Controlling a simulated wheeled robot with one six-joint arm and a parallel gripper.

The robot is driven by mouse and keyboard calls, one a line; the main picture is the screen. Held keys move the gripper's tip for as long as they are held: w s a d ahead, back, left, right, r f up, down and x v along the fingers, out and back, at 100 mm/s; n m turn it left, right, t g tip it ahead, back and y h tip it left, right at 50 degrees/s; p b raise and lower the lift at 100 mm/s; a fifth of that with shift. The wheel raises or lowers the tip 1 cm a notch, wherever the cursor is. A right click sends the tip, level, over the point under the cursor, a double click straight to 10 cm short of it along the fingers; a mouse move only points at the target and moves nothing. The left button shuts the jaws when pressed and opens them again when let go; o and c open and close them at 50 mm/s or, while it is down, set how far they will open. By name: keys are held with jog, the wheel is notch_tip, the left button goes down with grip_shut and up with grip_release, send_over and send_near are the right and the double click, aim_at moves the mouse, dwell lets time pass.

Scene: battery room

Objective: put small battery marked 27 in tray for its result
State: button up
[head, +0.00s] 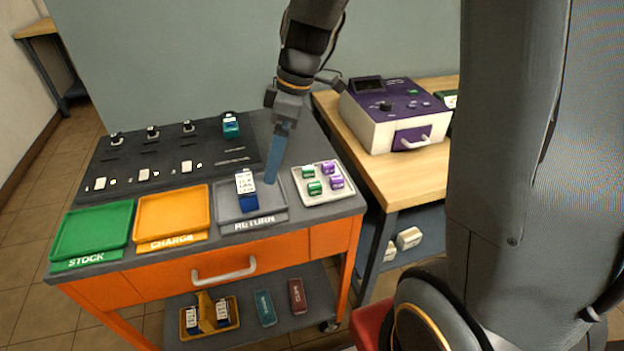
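My gripper (272,172) points down at the right rear of the grey RETURN tray (228,213). Its blue fingers overlap in this view, so its opening is hidden. A blue battery with a white label (247,192) stands in the RETURN tray, left of the fingers and apart from them in the picture. The green STOCK tray (92,230) and the orange CHARGE tray (172,213) are empty. Small green batteries (314,187) and purple batteries (337,182) stand in a white tray (312,201) at the right. No number 27 is legible.
A black panel (135,165) with slots and a teal battery (231,127) lies behind the trays. A purple and white machine (385,115) stands on the wooden table (377,170). The lower shelf (281,290) holds an orange bin (232,313) and two cases.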

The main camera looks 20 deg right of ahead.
jog(key=s+d+f+m+t+h, duration=0.1)
jog(key=s+d+f+m+h, duration=0.2)
jog(key=s+d+m, duration=0.5)
jog(key=shift+s+f+m, duration=0.45)
jog(key=shift+s+m, duration=1.45)
jog(key=shift+m, duration=1)
